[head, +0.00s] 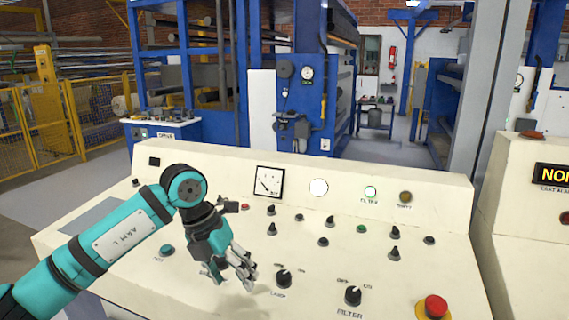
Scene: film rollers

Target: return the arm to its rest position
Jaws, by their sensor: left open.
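My left arm (110,245), teal and black and marked ARM L, comes in from the lower left and reaches over the cream control panel. My left gripper (232,274) hangs open and empty above the panel, fingers pointing down. It is just left of the black lamp knob (284,277); whether the fingers touch the panel I cannot tell. A teal button (166,250) lies to the left of the gripper. My right gripper is not in view.
The control panel (330,295) carries several black knobs, a filter knob (353,295), a red mushroom button (434,306) and a dial gauge (269,182). Another console (530,200) stands at the right. Blue machinery (300,80) and a yellow fence (50,110) stand behind.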

